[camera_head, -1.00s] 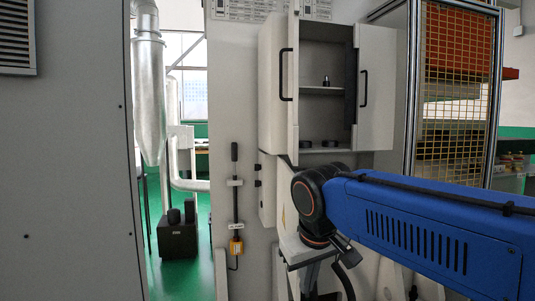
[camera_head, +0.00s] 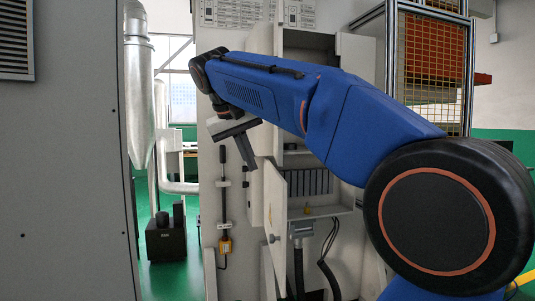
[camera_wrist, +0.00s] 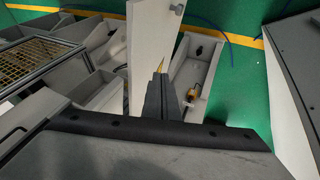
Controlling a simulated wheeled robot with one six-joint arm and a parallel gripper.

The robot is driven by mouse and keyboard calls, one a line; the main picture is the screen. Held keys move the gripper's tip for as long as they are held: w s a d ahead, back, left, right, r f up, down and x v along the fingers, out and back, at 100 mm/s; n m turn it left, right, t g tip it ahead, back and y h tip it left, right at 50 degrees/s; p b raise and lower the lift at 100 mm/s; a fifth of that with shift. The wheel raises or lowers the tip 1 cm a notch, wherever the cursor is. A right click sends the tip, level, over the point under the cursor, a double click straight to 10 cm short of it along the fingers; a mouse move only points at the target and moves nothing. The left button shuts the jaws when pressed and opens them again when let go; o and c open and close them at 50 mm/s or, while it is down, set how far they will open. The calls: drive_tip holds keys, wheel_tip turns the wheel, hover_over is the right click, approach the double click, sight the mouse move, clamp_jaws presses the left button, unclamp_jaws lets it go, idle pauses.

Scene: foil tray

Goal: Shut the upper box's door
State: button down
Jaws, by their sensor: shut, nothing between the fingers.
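The upper box (camera_head: 306,42) is a pale wall cabinet, mostly hidden behind my blue arm; part of its open interior shows above the arm. Its right-hand door (camera_head: 357,55) stands swung open, its lower part covered by the arm. A pale strip of its left-hand door (camera_head: 262,40) shows, but its angle cannot be told. My gripper (camera_head: 252,160) hangs at the arm's left end, in front of and left of the box, pointing down. Its fingers are shut and empty in the wrist view (camera_wrist: 160,75). I cannot tell whether it touches a door.
Below, the lower box (camera_head: 322,212) is open, its door (camera_head: 275,222) swung outward just beneath my gripper; this door also shows beyond the fingers in the wrist view (camera_wrist: 152,38). A mesh cage (camera_head: 432,60) stands right. A lever with a yellow box (camera_head: 225,246) hangs left.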

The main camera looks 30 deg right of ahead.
drive_tip(key=w+r+m+g+h, duration=0.15)
drive_tip(key=w+r+m, duration=0.25)
drive_tip(key=w+r, duration=0.4)
drive_tip(key=s+d+f, duration=0.2)
drive_tip(key=d+f, duration=0.5)
drive_tip(key=d, duration=0.2)
drive_tip(key=shift+s+d, duration=0.2)
drive_tip(key=shift+s, duration=0.05)
drive_tip(key=shift+d, duration=0.1)
